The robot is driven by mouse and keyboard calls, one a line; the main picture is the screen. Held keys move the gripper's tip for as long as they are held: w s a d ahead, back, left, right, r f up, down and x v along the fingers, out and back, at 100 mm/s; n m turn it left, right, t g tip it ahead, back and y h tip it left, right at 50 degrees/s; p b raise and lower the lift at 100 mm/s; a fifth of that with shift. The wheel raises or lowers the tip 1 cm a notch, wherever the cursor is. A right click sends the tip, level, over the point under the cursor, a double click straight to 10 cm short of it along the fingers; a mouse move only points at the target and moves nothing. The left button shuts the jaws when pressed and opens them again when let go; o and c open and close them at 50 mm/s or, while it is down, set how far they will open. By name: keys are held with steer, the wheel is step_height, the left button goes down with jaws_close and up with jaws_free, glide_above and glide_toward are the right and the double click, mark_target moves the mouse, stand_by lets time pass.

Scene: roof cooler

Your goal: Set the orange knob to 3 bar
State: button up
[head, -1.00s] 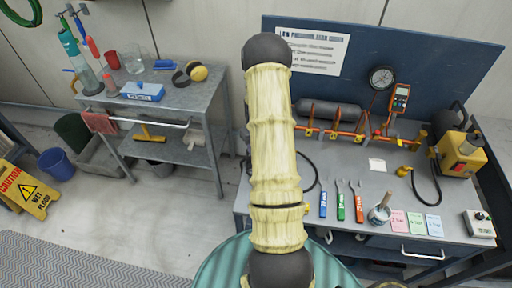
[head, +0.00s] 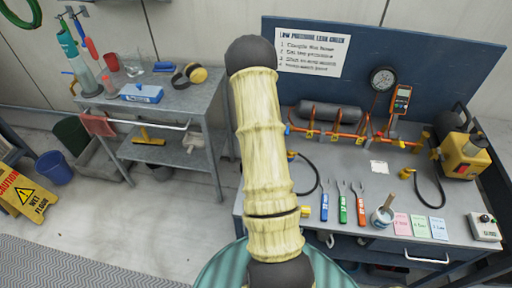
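No orange knob can be made out for certain at this size. An orange pipe assembly (head: 350,139) with several small valves runs along the back of the bench. A round dark gauge (head: 383,79) is on the blue back panel; its reading is too small to tell. My gripper is not in view; my cream arm crosses the middle of the picture.
The workbench (head: 330,172) holds blue, green and orange-handled wrenches (head: 343,207), a cup with a brush (head: 381,217), coloured cards (head: 420,226) and a small control box (head: 484,227). A grey trolley (head: 185,97) and a wet floor sign (head: 22,192) stand left. Floor between is clear.

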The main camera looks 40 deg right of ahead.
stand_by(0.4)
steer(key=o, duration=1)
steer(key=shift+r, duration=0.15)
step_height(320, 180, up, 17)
steer(key=b, duration=0.2)
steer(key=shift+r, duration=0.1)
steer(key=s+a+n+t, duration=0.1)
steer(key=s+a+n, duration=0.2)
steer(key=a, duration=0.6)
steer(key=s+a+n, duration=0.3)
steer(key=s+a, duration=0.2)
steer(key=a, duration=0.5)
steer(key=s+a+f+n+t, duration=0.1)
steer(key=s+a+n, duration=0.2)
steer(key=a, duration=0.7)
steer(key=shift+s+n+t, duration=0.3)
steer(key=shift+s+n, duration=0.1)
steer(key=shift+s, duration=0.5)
